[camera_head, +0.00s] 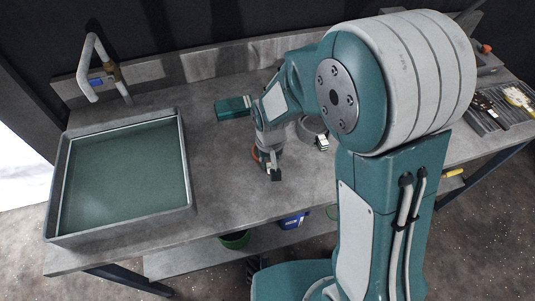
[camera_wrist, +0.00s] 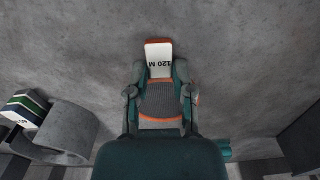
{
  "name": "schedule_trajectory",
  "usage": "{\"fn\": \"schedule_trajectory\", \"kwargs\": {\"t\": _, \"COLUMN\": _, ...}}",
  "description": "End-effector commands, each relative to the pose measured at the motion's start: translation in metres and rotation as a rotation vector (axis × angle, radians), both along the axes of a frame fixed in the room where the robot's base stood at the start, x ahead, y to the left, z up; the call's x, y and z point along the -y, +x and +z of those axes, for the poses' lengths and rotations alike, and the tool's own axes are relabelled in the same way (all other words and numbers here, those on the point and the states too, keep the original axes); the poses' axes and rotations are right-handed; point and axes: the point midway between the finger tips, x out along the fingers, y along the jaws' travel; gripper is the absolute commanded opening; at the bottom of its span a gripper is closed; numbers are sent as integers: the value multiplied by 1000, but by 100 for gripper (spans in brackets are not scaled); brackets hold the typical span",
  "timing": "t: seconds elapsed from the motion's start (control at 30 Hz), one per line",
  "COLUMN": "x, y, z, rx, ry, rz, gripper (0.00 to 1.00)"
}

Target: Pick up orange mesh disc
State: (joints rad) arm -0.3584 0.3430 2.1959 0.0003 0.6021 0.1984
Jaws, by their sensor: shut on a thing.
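The orange mesh disc (camera_wrist: 159,98) shows in the wrist view between my fingers, with a grey mesh, an orange rim and a white tab marked "120 M". My gripper (camera_wrist: 159,82) is shut on it, one finger at each side. In the head view my gripper (camera_head: 268,162) is low over the middle of the bench, and only a thin orange edge of the disc (camera_head: 255,154) shows beside it. The fingers and wrist hide the rest. I cannot tell whether the disc touches the bench.
A grey round holder (camera_head: 311,127) with a labelled tab stands right of my gripper, partly behind my arm; it is at left in the wrist view (camera_wrist: 68,132). A square sink (camera_head: 183,172) and tap (camera_head: 92,70) are left. Tools (camera_head: 500,108) lie far right. The bench (camera_head: 225,190) front is clear.

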Motion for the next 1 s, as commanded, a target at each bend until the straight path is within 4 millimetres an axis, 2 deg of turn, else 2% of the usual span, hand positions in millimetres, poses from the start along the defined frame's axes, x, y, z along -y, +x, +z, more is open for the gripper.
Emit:
{"fn": "schedule_trajectory", "kwargs": {"t": 0.23, "x": 0, "y": 0, "z": 7, "rx": 2, "ry": 0, "rz": 0, "gripper": 0}}
{"fn": "schedule_trajectory", "kwargs": {"t": 0.4, "x": 0, "y": 1, "z": 32, "rx": 5, "ry": 2, "rz": 0, "gripper": 0}}
{"fn": "schedule_trajectory", "kwargs": {"t": 0.83, "x": 17, "y": -47, "z": 92, "rx": 5, "ry": 2, "rz": 0, "gripper": 0}}
{"fn": "schedule_trajectory", "kwargs": {"t": 1.0, "x": 26, "y": -74, "z": 104, "rx": 4, "ry": 2, "rz": 0, "gripper": 0}}
